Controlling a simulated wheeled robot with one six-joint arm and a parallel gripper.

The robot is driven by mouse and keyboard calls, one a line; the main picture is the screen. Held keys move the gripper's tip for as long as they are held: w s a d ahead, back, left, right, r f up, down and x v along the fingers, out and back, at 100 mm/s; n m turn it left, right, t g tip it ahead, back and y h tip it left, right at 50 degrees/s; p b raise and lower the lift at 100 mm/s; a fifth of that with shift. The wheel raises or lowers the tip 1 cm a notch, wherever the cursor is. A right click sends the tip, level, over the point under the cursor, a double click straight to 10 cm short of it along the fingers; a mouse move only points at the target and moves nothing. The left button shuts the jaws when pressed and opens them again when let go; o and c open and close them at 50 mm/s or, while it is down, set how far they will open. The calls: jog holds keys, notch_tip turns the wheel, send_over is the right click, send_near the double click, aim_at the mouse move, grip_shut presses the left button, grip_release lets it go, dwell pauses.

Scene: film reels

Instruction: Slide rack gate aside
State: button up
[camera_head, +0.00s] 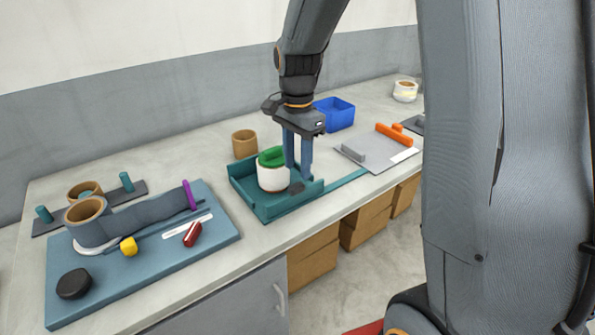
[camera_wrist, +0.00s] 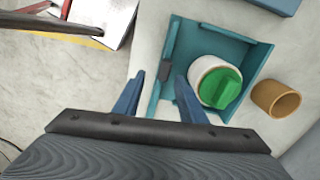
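The rack is a teal open tray (camera_head: 243,191) on the counter, and it also shows in the wrist view (camera_wrist: 222,42). A white jar (camera_head: 270,181) with a green lid (camera_head: 271,157) stands in it. A small dark block (camera_wrist: 170,62), seemingly the gate's handle, sits at the rack's front side. The gate itself is hard to tell from the teal front wall. A teal rail (camera_head: 347,186) runs right from the rack along the counter edge. My gripper (camera_head: 298,178) points down at the rack's front right, blue fingers apart and empty. In the wrist view the dark block is just beyond the fingertips (camera_wrist: 160,76).
A brown cup (camera_head: 245,144) stands behind the rack and a blue bin (camera_head: 335,113) behind my gripper. A blue board (camera_head: 140,283) with several items lies left. A grey board (camera_head: 377,157) with an orange piece (camera_head: 395,135) lies right, close behind the rail.

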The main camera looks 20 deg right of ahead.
aim_at(296, 185)
jog(key=shift+w+r+m, duration=0.35)
jog(key=shift+w+m, duration=0.05)
jog(key=shift+w+f, duration=0.1)
jog(key=shift+w, duration=0.05)
jog(key=shift+f+p, duration=1.05)
jog(key=shift+f, duration=2.75)
grip_shut()
